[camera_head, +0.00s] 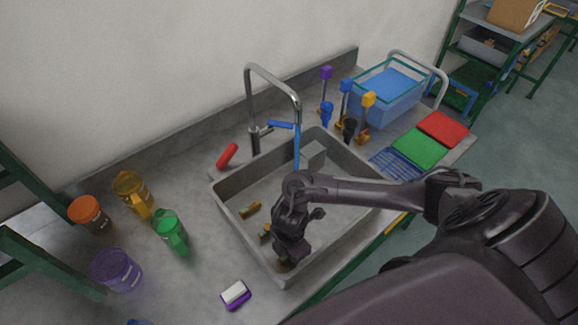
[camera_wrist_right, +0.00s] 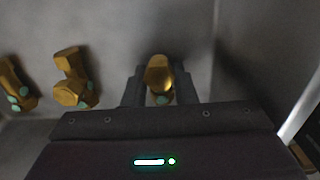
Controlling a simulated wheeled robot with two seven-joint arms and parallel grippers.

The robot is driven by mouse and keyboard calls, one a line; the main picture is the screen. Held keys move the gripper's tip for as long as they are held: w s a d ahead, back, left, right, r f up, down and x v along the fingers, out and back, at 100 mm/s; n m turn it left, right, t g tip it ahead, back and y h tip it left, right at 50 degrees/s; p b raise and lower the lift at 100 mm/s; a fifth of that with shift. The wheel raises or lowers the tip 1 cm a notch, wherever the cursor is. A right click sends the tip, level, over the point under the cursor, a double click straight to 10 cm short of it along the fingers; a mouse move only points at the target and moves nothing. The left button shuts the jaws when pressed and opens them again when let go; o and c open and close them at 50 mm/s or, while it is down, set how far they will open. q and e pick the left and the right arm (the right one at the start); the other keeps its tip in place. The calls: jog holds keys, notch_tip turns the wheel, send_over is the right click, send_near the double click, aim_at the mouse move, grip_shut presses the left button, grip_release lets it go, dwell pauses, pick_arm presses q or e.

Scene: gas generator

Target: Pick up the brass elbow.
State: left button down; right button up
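A brass elbow (camera_wrist_right: 158,75) with a green end lies between the two fingers of my right gripper (camera_wrist_right: 160,88) in the right wrist view. The fingers come close on both sides of it; whether they press on it cannot be told. In the head view my right gripper (camera_head: 286,258) points down into the front part of the grey sink (camera_head: 232,222) and hides most of this elbow. Two more brass elbows lie on the sink floor, one nearer (camera_wrist_right: 72,78) and one farther left (camera_wrist_right: 14,85); they also show in the head view (camera_head: 250,210). My left gripper is not in view.
The tap (camera_head: 272,72) arches over the sink's back edge. The sink walls stand close around my right gripper. Brushes, a blue bin (camera_head: 385,98) and coloured boards (camera_head: 420,148) are at right.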

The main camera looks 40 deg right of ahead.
jog(key=c, duration=0.5)
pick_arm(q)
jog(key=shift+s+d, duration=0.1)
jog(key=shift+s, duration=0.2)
pick_arm(e)
grip_shut()
jog(key=shift+r, duration=0.15)
